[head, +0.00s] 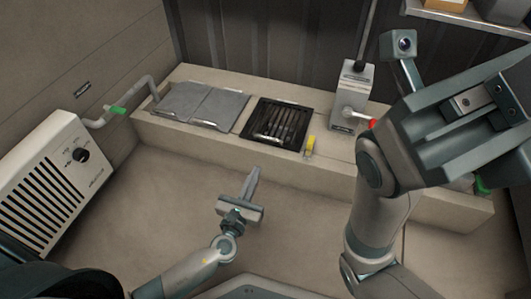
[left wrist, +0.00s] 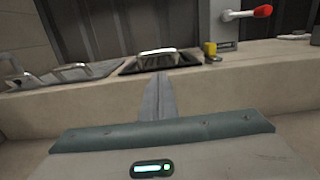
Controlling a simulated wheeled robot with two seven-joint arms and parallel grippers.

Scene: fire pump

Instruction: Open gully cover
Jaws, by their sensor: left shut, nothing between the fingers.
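A dark slatted grate in a black square frame, which looks like the gully cover (head: 280,124), lies in the top of the beige ledge. In the left wrist view the black frame (left wrist: 130,67) shows with a pale metal bar or handle over it. The grate appears to lie flat in its frame. My left gripper (head: 253,173) is shut and empty, in front of the ledge and apart from the grate. Its closed fingers point up toward the grate in the left wrist view (left wrist: 158,98). My right arm's hand (head: 450,125) looms large at the right; its fingertips cannot be made out.
Two grey plates (head: 202,105) with handles lie left of the grate. A small yellow piece (head: 310,143) sits at its right. A grey box (head: 351,90) with a red-tipped lever (head: 370,123) stands farther right. A white vented unit (head: 52,178) is at the left. The floor before the ledge is clear.

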